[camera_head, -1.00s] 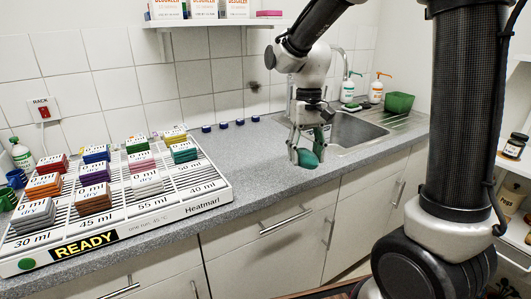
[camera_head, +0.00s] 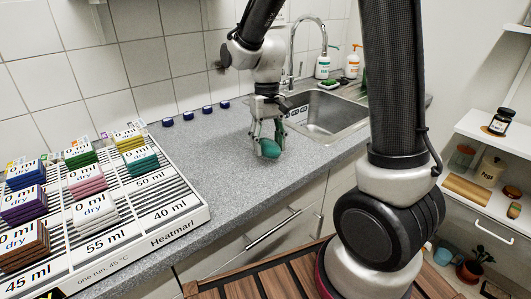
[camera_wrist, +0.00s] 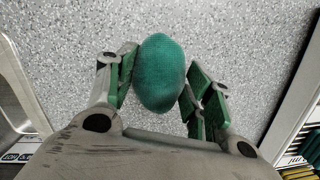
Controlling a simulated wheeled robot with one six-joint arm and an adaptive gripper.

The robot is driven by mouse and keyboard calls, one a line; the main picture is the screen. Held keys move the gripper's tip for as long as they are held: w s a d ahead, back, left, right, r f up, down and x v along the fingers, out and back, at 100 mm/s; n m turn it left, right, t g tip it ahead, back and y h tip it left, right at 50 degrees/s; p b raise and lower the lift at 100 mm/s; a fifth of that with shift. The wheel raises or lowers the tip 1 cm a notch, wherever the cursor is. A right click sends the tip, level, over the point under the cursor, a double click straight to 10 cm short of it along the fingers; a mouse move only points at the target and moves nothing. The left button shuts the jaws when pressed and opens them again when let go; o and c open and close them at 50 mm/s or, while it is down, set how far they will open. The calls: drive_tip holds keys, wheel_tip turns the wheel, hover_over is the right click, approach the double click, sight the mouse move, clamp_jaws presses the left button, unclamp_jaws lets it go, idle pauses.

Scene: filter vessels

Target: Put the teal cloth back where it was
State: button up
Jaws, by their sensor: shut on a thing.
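The teal cloth (camera_head: 270,148) is a rounded bundle held at the tips of my gripper (camera_head: 266,136), over the grey worktop left of the sink. In the wrist view the cloth (camera_wrist: 160,72) sits between the two fingers of my gripper (camera_wrist: 158,78), with speckled worktop around it. The fingers are shut on it. I cannot tell whether its underside touches the worktop.
The sink (camera_head: 325,115) with its tap (camera_head: 293,50) lies just right of my gripper. The Heatmart rack (camera_head: 150,222) with stacked coloured cloths fills the left. Several blue caps (camera_head: 188,115) line the wall. Worktop between rack and sink is clear.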

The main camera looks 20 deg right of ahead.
sight(268, 153)
drive_tip(key=shift+f, duration=1.8)
drive_tip(key=shift+f, duration=0.1)
drive_tip(key=o, duration=1)
